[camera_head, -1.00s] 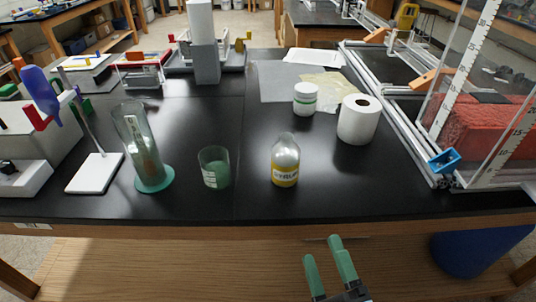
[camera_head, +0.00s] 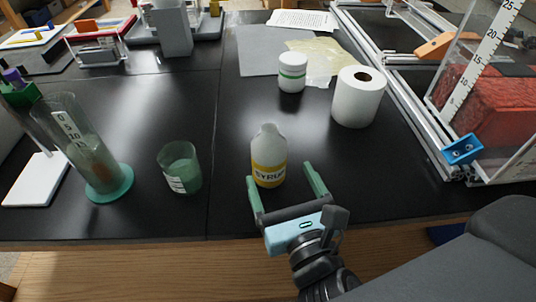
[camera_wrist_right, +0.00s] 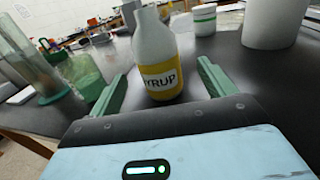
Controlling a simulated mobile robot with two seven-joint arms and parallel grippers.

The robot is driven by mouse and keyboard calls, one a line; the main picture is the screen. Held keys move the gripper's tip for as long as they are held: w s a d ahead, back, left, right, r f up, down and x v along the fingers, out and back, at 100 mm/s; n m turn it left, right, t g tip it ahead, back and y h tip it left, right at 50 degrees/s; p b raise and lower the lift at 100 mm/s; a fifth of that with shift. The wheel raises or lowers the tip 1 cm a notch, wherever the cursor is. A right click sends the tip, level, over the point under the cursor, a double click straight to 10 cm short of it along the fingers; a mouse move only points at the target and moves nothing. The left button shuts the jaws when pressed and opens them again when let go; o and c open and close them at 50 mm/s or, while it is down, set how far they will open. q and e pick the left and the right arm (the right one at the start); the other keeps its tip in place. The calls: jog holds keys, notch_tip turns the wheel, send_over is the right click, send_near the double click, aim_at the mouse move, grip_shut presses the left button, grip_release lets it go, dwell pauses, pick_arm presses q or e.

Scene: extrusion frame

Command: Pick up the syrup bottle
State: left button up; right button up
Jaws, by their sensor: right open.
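The syrup bottle (camera_head: 268,157) is whitish with a yellow label and stands upright on the black bench top near its front edge. It also shows in the right wrist view (camera_wrist_right: 157,58), straight ahead between the finger lines. My right gripper (camera_head: 284,186) is open and empty, with green fingers spread on the near side of the bottle. In the right wrist view the fingers (camera_wrist_right: 161,84) lie to the left and right of the bottle's lower part, with gaps on both sides. My left gripper is not in view.
A green beaker (camera_head: 180,168) and a tall graduated cylinder (camera_head: 82,150) stand left of the bottle. A paper roll (camera_head: 358,97) and a white jar with a green band (camera_head: 292,73) stand behind it to the right. Aluminium rails (camera_head: 410,120) run along the right.

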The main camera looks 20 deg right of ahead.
aim_at(269, 126)
jog(key=shift+w, duration=0.95)
jog(key=shift+w+p, duration=0.55)
jog(key=shift+w, duration=2.05)
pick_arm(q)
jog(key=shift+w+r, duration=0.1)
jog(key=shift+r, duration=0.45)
